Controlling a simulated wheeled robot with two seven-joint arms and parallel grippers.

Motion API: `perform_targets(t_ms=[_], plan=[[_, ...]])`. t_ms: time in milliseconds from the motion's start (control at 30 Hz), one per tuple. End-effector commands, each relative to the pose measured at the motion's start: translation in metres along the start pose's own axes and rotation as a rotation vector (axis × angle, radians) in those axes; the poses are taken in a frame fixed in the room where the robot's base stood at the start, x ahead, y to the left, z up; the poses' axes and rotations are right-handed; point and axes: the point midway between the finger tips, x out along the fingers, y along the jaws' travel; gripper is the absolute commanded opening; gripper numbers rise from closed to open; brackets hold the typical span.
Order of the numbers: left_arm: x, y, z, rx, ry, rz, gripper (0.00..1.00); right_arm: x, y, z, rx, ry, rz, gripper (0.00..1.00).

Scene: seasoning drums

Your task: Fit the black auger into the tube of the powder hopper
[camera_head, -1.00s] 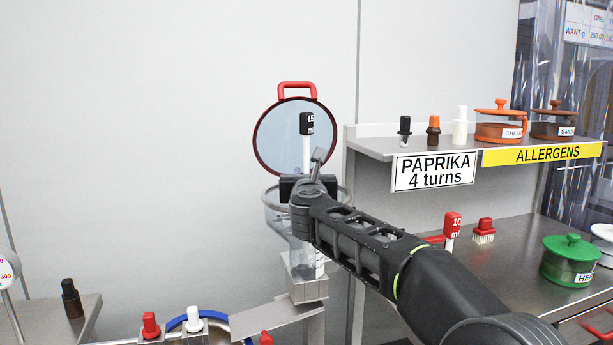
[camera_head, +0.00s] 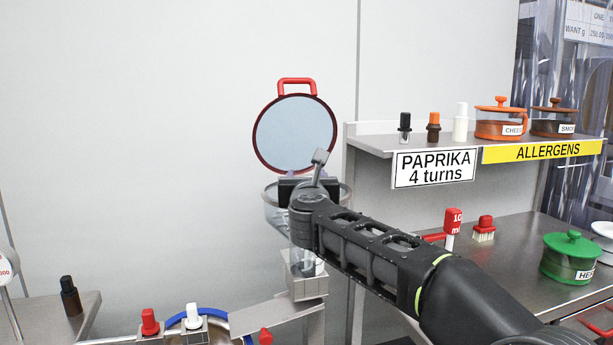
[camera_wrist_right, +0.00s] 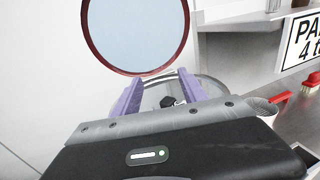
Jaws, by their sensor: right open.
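The powder hopper is a clear vessel (camera_head: 272,215) with its round lid (camera_head: 296,135) standing open behind it. Its clear lower part (camera_head: 303,262) shows below my right arm. My right gripper (camera_head: 300,188) is over the hopper's mouth and hides much of it. In the right wrist view its two lilac fingers are apart (camera_wrist_right: 160,78), with nothing clamped between them. A small black piece, apparently the auger's black head (camera_wrist_right: 168,101), shows lower down inside the hopper between the fingers. Its stem is hidden, so I cannot tell how it sits in the tube. My left gripper is out of view.
A shelf on the right holds stoppers and an orange pot (camera_head: 500,122). Below it are a red 10 ml piece (camera_head: 452,220), a red brush (camera_head: 484,230) and a green-lidded pot (camera_head: 570,255). Red and white knobbed pieces stand at lower left.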

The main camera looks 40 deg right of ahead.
Motion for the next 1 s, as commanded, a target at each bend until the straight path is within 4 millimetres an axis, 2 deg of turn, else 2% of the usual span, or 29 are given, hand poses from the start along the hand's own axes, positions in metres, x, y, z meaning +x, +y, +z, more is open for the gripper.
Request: perform_targets(t_ms=[100, 300, 1000], plan=[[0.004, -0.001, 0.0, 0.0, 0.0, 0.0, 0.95, -0.021, -0.001, 0.001, 0.001, -0.004, 0.0, 0.5], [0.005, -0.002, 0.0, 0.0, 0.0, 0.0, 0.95, -0.04, 0.0, 0.002, 0.001, -0.004, 0.0, 0.5], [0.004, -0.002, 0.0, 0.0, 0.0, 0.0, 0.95, -0.04, -0.001, 0.003, 0.001, -0.005, -0.001, 0.5]])
